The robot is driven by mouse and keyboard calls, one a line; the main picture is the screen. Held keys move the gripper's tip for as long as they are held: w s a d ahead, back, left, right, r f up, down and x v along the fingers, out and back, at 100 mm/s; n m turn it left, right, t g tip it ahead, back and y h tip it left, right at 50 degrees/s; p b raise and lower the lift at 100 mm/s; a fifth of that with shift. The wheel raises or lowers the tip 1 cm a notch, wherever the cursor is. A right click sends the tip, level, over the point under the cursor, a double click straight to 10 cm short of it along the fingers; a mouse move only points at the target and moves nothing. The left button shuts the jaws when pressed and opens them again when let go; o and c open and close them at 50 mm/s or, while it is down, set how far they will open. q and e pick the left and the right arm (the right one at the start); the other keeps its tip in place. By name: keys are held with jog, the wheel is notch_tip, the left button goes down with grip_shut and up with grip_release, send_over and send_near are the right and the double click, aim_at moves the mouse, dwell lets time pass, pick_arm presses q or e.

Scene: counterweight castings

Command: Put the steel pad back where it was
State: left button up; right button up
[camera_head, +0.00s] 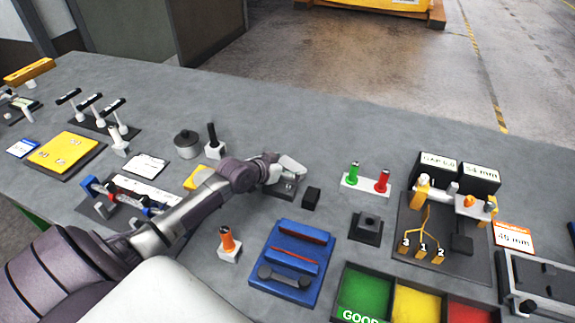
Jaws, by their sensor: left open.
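My left arm reaches in from the left across the grey table. Its left gripper (287,172) is open, low over a small dark grey block (285,189), partly covering it. I cannot tell whether the gripper touches that block. A small black block (311,198) stands just right of it, apart from the fingers. I cannot tell for certain which piece is the steel pad. A dark square stand with a raised block (367,224) sits farther right. My right gripper is not in view.
A blue tray (312,277) with tools and sorting bins (348,280) lie in front. A green and red peg holder (365,186) and a gauge fixture (402,268) stand right. An orange-topped peg (228,244) stands near my forearm. The table's back middle is clear.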

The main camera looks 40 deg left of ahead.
pick_arm(q)
jog(key=shift+r, duration=0.2)
jog(key=shift+s+a, duration=0.1)
jog(key=shift+s, duration=0.3)
jog(key=v, duration=1.1)
jog(key=shift+s+r+b, duration=0.1)
jog(key=shift+b, duration=0.25)
